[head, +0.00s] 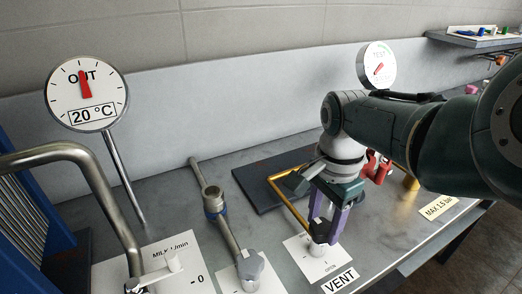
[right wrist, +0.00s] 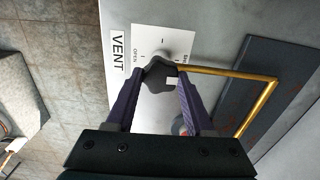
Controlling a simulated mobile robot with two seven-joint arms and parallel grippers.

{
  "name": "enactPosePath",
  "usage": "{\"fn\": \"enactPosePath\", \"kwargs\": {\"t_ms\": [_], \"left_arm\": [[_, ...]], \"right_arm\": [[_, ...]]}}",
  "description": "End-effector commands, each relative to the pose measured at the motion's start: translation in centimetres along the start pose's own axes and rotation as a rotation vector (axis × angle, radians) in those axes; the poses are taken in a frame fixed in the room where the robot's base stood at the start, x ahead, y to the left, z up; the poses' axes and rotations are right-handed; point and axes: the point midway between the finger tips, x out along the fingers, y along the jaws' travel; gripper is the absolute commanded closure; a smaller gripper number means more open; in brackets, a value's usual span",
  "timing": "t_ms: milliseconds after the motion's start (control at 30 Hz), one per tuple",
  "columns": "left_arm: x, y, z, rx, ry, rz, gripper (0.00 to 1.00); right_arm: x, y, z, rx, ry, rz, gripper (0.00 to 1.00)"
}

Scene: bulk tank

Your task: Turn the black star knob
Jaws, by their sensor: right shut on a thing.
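The black star knob (right wrist: 160,75) shows in the right wrist view, dark with a pale patch on its side, on a pale stem above a white card. In the head view it is mostly covered by my right gripper (head: 326,232). In the right wrist view the two purple fingers of my right gripper (right wrist: 159,88) sit on either side of the knob and are shut on it. The VENT label (head: 339,280) lies beside the card. My left gripper is not in view.
A brass pipe (head: 288,204) runs close to the knob, over a dark plate (head: 262,188). A grey knob (head: 250,264) stands to the left, with a steel pipe behind it. A dial marked OUT (head: 87,94) and a red-needle gauge (head: 376,66) stand behind.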

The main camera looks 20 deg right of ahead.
Motion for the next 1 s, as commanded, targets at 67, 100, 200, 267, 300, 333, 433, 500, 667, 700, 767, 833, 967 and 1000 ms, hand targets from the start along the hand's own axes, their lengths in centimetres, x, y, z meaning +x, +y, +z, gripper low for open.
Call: {"fn": "enactPosePath", "kwargs": {"t_ms": [67, 100, 200, 267, 300, 333, 433, 500, 667, 700, 767, 833, 967, 1000], "left_arm": [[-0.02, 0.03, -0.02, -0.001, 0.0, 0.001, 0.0], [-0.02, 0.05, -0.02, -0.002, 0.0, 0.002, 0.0], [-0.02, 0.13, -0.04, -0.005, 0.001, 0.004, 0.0], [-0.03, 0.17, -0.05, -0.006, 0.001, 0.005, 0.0], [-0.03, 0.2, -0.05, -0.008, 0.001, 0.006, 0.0], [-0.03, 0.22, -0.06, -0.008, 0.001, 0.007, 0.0], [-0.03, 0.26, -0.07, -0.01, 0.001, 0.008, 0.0], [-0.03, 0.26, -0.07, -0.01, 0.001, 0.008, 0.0], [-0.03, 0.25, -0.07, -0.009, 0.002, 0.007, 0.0], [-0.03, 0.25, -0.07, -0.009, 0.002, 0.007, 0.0], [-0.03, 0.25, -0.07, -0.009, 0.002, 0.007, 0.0], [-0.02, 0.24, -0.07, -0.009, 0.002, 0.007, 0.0], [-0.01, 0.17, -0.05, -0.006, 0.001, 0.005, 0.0], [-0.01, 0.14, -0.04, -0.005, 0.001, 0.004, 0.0]], "right_arm": [[-0.07, -0.04, 0.04, 0.019, -0.001, 0.0, 1.0], [-0.07, -0.04, 0.04, 0.027, -0.001, 0.0, 1.0], [-0.08, -0.04, 0.04, 0.039, -0.001, 0.0, 1.0], [-0.08, -0.04, 0.04, 0.043, -0.001, 0.0, 1.0], [-0.08, -0.04, 0.04, 0.045, -0.001, 0.0, 1.0], [-0.08, -0.04, 0.04, 0.045, -0.001, 0.0, 1.0], [-0.08, -0.04, 0.04, 0.046, -0.001, 0.0, 1.0], [-0.08, -0.04, 0.03, 0.046, -0.001, 0.0, 1.0], [-0.08, -0.03, 0.03, 0.046, -0.001, 0.0, 0.42], [-0.07, -0.03, 0.03, 0.046, -0.001, 0.0, 0.38], [-0.06, -0.03, 0.03, 0.045, -0.001, 0.0, 0.31], [-0.05, -0.03, 0.02, 0.045, -0.001, 0.0, 0.23], [-0.03, -0.02, 0.01, 0.044, 0.0, 0.0, 0.17], [-0.03, -0.01, 0.01, 0.044, 0.0, 0.0, 0.17]]}}
